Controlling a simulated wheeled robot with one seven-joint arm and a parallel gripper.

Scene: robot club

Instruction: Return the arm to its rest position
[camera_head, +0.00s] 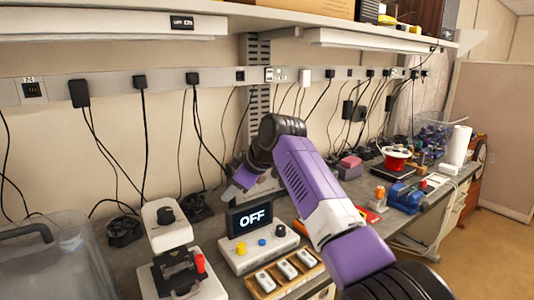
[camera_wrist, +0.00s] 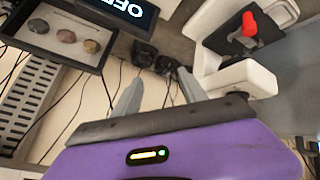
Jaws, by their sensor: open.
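My arm, purple and white with black joints, reaches from the lower right of the head view over the workbench (camera_head: 338,232) toward the wall. My gripper (camera_head: 230,192) is at its far end, partly hidden, above and behind the box with the "OFF" display (camera_head: 251,217). In the wrist view my gripper (camera_wrist: 160,74) shows two grey fingers spread apart with nothing between them. The "OFF" display also shows there at the top edge (camera_wrist: 124,12).
A white device with a red knob (camera_head: 199,263) stands left of the display box. A clear bin (camera_head: 50,265) is at far left. A wooden tray (camera_head: 262,283) lies in front. A shallow case with stones (camera_wrist: 65,35) is near my gripper. Cables hang along the wall.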

